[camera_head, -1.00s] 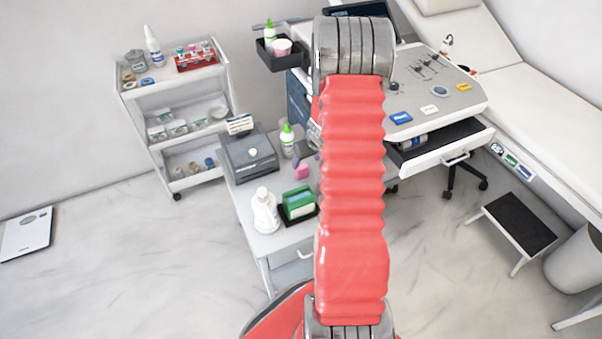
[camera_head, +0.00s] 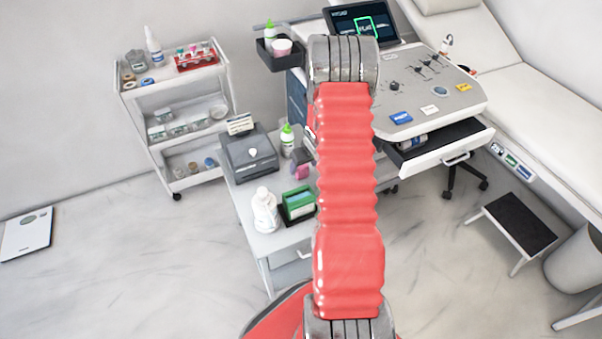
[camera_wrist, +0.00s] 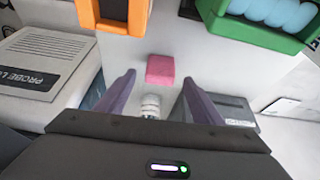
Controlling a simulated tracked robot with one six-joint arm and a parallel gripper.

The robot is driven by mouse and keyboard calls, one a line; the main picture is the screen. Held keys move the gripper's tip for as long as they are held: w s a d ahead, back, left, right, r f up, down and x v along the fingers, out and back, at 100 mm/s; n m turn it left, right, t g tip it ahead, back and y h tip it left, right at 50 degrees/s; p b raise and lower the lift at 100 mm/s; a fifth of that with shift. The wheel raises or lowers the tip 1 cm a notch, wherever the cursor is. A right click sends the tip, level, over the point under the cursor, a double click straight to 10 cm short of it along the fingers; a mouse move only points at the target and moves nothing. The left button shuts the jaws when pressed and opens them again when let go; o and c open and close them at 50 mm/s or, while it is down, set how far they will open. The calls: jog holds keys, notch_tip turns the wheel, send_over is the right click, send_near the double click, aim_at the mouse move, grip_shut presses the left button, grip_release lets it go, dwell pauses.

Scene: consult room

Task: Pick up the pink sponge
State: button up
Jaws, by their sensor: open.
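The pink sponge (camera_wrist: 160,69) lies on the white top of the small cart in the wrist view, just beyond my fingertips and between their lines. It also shows in the head view (camera_head: 302,171), partly covered by my gripper. My gripper (camera_wrist: 153,88) is open and empty, with one purple finger on each side and the sponge ahead of the gap. In the head view most of my gripper is hidden behind my red arm.
A green box (camera_head: 299,203) and a white bottle (camera_head: 264,210) stand near the sponge on the cart (camera_head: 280,240). A grey box (camera_head: 250,157) and a green-capped bottle (camera_head: 287,140) stand behind. An open drawer (camera_head: 440,150) juts out at right.

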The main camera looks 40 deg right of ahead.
aim_at(302, 168)
jog(key=shift+x, duration=2.3)
jog(key=shift+a, duration=0.1)
jog(key=shift+c, duration=0.5)
jog(key=c, duration=1)
jog(key=shift+r, duration=5)
